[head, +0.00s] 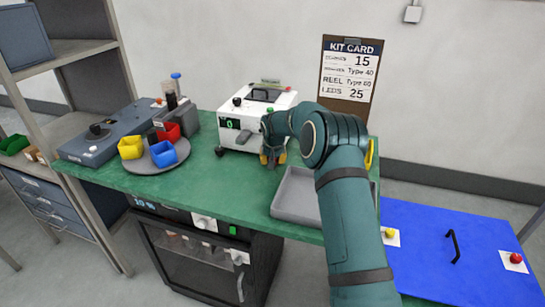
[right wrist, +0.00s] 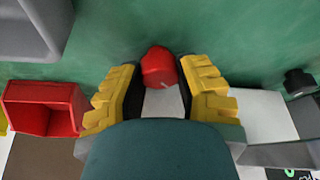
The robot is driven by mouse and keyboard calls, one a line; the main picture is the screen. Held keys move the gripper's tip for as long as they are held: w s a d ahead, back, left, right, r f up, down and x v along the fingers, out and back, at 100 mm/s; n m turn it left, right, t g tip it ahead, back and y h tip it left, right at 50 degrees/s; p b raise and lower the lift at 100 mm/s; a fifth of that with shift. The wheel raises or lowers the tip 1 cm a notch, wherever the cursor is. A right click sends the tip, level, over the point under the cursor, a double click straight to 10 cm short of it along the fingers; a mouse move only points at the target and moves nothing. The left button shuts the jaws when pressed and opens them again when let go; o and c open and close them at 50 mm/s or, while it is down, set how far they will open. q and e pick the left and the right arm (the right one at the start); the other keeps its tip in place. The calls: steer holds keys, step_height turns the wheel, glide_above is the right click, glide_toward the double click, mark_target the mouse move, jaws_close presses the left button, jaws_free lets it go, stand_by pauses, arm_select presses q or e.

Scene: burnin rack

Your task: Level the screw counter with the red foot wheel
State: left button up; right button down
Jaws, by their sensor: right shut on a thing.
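The screw counter (head: 240,112) is a white box with a black handle and a green display, on the green table in the head view. Part of its white body (right wrist: 262,112) shows in the right wrist view. My right gripper (head: 273,158) is low at the counter's front right corner. In the right wrist view its yellow fingers (right wrist: 160,85) are closed on either side of the red foot wheel (right wrist: 158,64), which sits at the tabletop. The wheel is hidden in the head view. I cannot tell whether the counter is level. My left gripper is out of view.
A grey tray (head: 283,207) lies right of the counter, under my right arm. A turntable (head: 160,168) with red, yellow and blue bins stands left of it. A red bin (right wrist: 45,108) shows in the right wrist view.

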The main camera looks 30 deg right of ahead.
steer(key=shift+n+y+p, duration=0.4)
steer(key=shift+n+p, duration=0.05)
steer(key=shift+n, duration=0.75)
steer(key=shift+f, duration=0.1)
steer(key=c, duration=0.6)
jaws_free()
steer(key=v, duration=1.2)
steer(key=shift+s, duration=0.2)
steer(key=shift+o, duration=0.2)
